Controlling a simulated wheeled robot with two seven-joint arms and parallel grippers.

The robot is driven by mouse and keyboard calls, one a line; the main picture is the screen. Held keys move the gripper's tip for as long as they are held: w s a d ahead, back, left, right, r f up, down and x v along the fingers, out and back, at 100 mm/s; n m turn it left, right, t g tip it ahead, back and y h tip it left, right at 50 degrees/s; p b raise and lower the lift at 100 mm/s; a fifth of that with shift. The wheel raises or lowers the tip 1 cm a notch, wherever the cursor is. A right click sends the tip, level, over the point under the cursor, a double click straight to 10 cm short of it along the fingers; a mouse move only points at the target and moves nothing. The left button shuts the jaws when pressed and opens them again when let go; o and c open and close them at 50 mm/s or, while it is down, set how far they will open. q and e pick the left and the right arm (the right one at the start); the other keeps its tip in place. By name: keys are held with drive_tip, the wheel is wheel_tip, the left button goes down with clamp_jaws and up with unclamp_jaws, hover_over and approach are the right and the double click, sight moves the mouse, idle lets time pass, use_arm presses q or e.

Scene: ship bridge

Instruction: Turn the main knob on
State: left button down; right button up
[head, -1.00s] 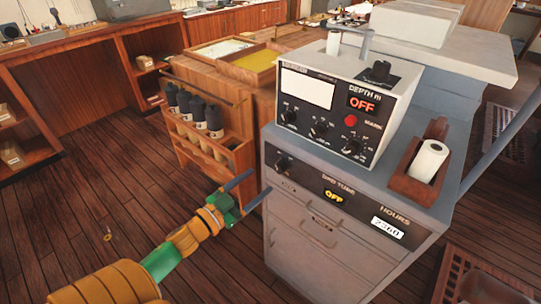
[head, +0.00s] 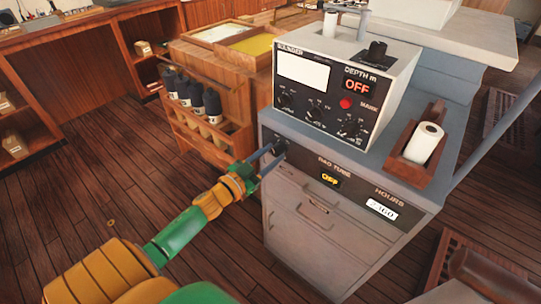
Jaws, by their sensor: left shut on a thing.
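The depth sounder (head: 330,85) is a grey box with a black front panel, several small knobs and a red "OFF" under "DEPTH m". It stands on a grey cabinet (head: 300,205). The cabinet's black upper strip (head: 352,185) has a yellow "OFF" display (head: 330,180) and a dark knob (head: 281,146) at its left end. My left gripper (head: 270,157) is at this knob, its fingers shut on it and partly hiding it. My right gripper is not in view.
A wooden rack (head: 210,130) with several dark-capped bottles stands left of the cabinet. A paper roll (head: 424,143) sits in a wooden holder on the cabinet's right. Open plank floor (head: 90,190) lies at the left.

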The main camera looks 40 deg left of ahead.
use_arm(q)
drive_tip(key=shift+m, duration=0.4)
drive_tip(key=m, duration=0.4)
drive_tip(key=shift+m+p, duration=0.4)
drive_tip(key=m, duration=0.6)
drive_tip(key=shift+f, duration=0.1)
idle(0.3)
drive_tip(key=shift+c, duration=2.2)
unclamp_jaws()
drive_tip(key=s, duration=0.7)
drive_tip(key=shift+a+r+b, duration=0.2)
drive_tip(key=shift+a+b, duration=0.1)
drive_tip(key=shift+a, duration=0.05)
